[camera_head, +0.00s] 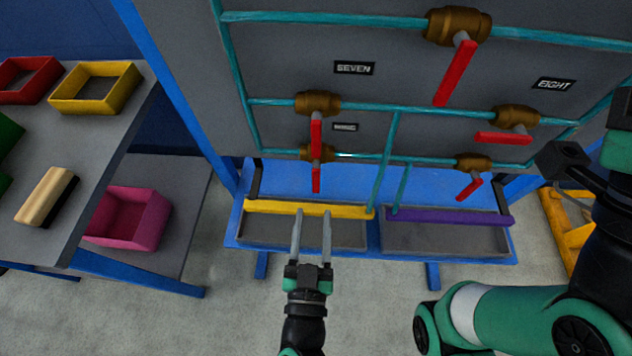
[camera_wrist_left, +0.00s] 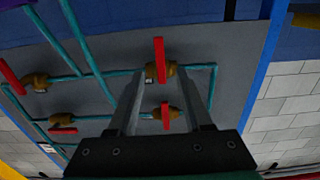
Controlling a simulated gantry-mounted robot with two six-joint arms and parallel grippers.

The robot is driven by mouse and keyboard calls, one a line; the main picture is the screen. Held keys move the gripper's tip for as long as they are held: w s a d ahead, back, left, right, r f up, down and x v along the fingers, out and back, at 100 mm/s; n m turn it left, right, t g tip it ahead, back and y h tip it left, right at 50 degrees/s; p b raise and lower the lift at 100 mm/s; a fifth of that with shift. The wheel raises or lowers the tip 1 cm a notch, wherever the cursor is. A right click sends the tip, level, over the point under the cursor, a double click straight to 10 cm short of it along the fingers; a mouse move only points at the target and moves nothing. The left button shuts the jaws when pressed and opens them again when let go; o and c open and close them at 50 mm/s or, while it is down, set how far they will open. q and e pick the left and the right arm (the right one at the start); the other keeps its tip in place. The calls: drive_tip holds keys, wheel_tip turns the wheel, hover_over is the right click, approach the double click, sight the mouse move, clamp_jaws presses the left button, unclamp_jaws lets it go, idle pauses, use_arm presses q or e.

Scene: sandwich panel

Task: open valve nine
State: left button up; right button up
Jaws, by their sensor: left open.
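In the head view, a brass valve (camera_head: 317,102) with a red handle (camera_head: 316,132) hanging down is on the panel's left pipe. A second brass valve (camera_head: 313,152) sits just below it, its red handle (camera_head: 316,180) also pointing down. A small label (camera_head: 345,127) between them is too blurred to read surely. My left gripper (camera_head: 311,213) is open and empty, its fingers pointing up towards the lower valve from below. In the left wrist view, the open fingers (camera_wrist_left: 163,95) frame two valves, one (camera_wrist_left: 160,72) beyond the other (camera_wrist_left: 167,113). No right gripper fingers show.
Other red-handled valves are at top right (camera_head: 458,25), right (camera_head: 515,118) and lower right (camera_head: 472,162). Labels SEVEN (camera_head: 354,68) and EIGHT (camera_head: 554,84) are legible. A blue-framed tray (camera_head: 240,230) lies below the panel. My right arm fills the lower right.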

sight(316, 185)
use_arm(q)
drive_tip(key=w, duration=0.3)
drive_tip(key=w+b, duration=0.1)
drive_tip(key=w, duration=0.5)
drive_tip(key=shift+d+b, duration=0.25)
drive_tip(key=shift+b, duration=0.1)
drive_tip(key=shift+s, duration=0.1)
drive_tip(key=shift+c, duration=0.2)
clamp_jaws()
idle(0.5)
